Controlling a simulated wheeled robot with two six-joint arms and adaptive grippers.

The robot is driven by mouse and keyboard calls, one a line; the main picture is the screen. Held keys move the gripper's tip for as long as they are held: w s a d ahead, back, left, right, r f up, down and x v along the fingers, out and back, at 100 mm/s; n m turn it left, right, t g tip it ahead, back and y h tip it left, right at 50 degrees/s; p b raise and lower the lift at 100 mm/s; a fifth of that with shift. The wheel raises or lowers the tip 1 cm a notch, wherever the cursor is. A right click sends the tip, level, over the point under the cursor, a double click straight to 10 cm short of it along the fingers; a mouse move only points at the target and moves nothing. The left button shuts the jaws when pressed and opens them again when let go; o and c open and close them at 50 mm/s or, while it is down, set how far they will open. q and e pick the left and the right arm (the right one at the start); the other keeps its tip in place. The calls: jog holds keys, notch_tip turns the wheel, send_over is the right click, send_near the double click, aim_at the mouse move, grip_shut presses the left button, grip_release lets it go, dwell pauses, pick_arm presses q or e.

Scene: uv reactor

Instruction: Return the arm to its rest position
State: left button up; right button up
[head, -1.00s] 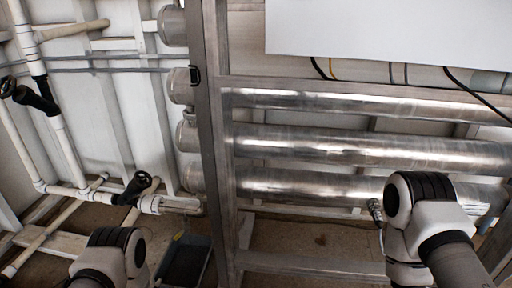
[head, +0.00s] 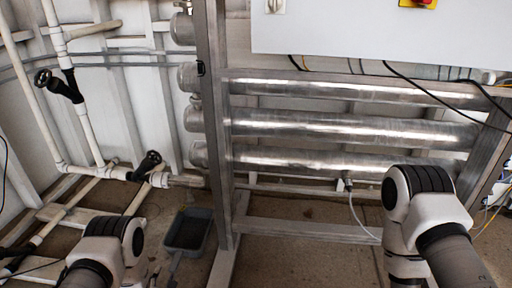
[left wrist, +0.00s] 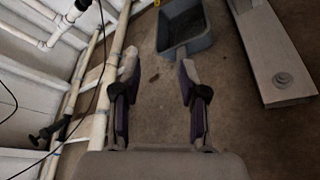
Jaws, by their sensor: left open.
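My left gripper (left wrist: 159,72) shows in the left wrist view with its two fingers spread apart. Nothing is between them; bare floor shows there. It points toward the floor near a grey tray (left wrist: 187,38), which lies ahead and slightly right of the fingers, apart from them. In the head view, my left arm (head: 105,250) is low at the left, its jaws not clearly made out. My right arm (head: 425,210) is bent at the lower right, in front of the steel frame. My right gripper is outside both views.
Three steel reactor tubes (head: 350,127) lie across a metal frame (head: 214,130). White pipes with black-handled valves (head: 70,90) stand at the left. The grey tray also shows in the head view (head: 172,247). The frame's foot (left wrist: 262,45) is right of it. Open floor shows below the frame.

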pick_arm(q)
jog(key=s+d+r+m+g+p, duration=0.1)
jog(key=s+r+m+g+p, duration=0.15)
jog(key=r+p, duration=1.45)
jog(key=s+d+r+m+g+p, duration=0.1)
jog(key=s+r+m+g+p, duration=0.2)
jog(key=r+p, duration=1.3)
jog(key=s+r+m+g+p, duration=0.3)
jog(key=s+r+m+g, duration=0.1)
jog(key=s+m, duration=0.7)
jog(key=s+d+r+m+g+h+p, duration=0.1)
jog(key=s+r+m+g+p, duration=0.2)
jog(key=s+m, duration=0.9)
jog(key=s+r+g, duration=0.1)
jog(key=s+g, duration=0.1)
jog(key=s, duration=0.1)
jog(key=shift+d+r+h, duration=0.25)
jog(key=shift+r+h, duration=0.05)
